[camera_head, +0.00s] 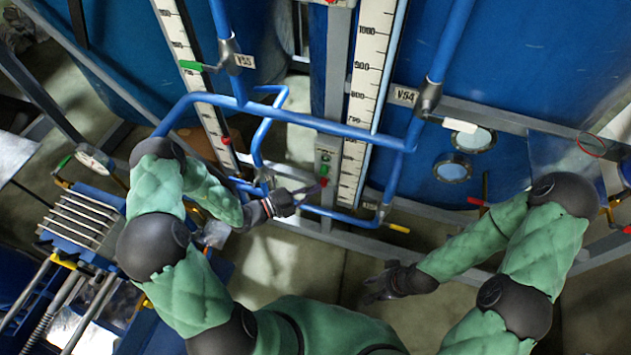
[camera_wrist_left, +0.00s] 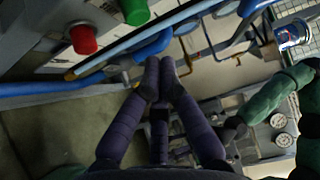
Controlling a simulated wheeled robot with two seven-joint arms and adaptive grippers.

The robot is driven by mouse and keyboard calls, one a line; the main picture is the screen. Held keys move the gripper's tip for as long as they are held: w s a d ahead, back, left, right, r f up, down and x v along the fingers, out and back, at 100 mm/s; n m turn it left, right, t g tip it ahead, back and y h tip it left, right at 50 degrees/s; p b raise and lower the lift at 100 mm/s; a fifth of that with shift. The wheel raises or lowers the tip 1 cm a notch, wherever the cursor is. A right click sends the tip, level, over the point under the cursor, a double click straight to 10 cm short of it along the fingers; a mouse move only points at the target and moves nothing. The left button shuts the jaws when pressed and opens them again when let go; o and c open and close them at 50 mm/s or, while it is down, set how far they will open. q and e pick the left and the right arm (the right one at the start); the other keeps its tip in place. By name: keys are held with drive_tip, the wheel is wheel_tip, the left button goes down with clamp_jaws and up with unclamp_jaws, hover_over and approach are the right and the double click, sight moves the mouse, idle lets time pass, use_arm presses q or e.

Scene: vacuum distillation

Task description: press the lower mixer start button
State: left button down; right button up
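A small grey button box (camera_head: 324,155) is on the grey upright between the two blue tanks. Its green button (camera_head: 325,169) sits above its red button (camera_head: 323,182). The wrist view shows the green button (camera_wrist_left: 135,10) and the red button (camera_wrist_left: 83,40) close by at the upper left. My left gripper (camera_head: 318,187) is beside the lower end of the box. In the wrist view its fingertips (camera_wrist_left: 160,65) meet with nothing visible between them, apart from both buttons in the picture. My right gripper (camera_head: 372,288) hangs low, away from the box; its fingers are too dark to read.
Blue pipes (camera_head: 300,122) cross in front of the tanks, around and below the box. A white scale (camera_head: 365,90) stands just right of it. Valve V54 (camera_head: 428,97) and a yellow-handled valve (camera_head: 398,228) are to the right. Open floor (camera_head: 290,265) lies below.

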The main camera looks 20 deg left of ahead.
sight(324, 170)
use_arm(q)
drive_tip(key=w, duration=0.3)
drive_tip(key=shift+w+b, duration=0.1)
drive_tip(key=shift+b, duration=0.25)
use_arm(e)
drive_tip(key=shift+f, duration=0.55)
